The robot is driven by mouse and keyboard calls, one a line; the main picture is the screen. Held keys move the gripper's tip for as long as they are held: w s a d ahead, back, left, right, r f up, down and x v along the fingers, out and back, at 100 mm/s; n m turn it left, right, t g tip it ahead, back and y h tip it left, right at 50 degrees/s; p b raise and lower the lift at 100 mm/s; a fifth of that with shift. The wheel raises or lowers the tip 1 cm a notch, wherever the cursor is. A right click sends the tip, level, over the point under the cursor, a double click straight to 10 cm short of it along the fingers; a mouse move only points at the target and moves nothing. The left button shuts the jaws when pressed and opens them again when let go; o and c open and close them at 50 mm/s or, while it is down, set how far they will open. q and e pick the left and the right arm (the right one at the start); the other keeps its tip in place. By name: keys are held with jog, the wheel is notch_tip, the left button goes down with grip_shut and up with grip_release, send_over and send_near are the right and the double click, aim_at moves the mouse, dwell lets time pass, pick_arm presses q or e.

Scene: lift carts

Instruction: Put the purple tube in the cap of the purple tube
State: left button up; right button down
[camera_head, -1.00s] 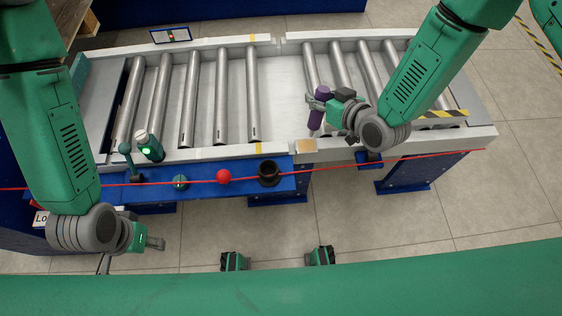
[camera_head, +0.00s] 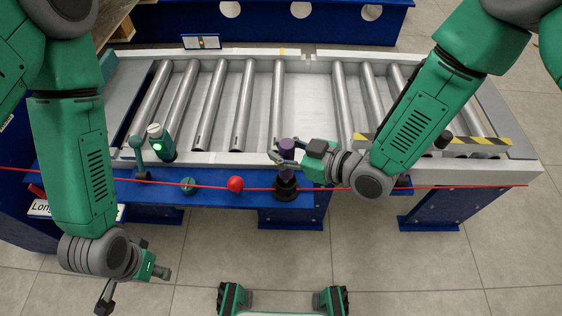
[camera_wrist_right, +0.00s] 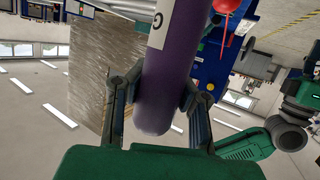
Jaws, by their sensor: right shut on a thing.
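The purple tube (camera_head: 287,146) is upright in the head view. The right wrist view shows the tube (camera_wrist_right: 166,80) with a white label between the two fingers (camera_wrist_right: 155,97). The black cap (camera_head: 286,191) stands on the blue shelf directly beneath the tube in the head view. The tube's lower end meets or overlaps the cap there; I cannot tell whether it is inside. My left gripper (camera_head: 133,284) is empty, fingers spread, low at the left, away from the objects.
A blue shelf (camera_head: 213,192) runs along the front of the roller conveyor (camera_head: 232,108). A green-lit device (camera_head: 160,143) stands further left. A red line crosses in front.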

notch_tip(320, 180, down, 4)
jog(key=shift+r+b, duration=0.25)
jog(key=shift+b, duration=0.4)
jog(key=shift+r, duration=0.1)
jog(key=c, duration=1.8)
grip_release()
jog(key=shift+c, duration=0.2)
jog(key=o, duration=0.4)
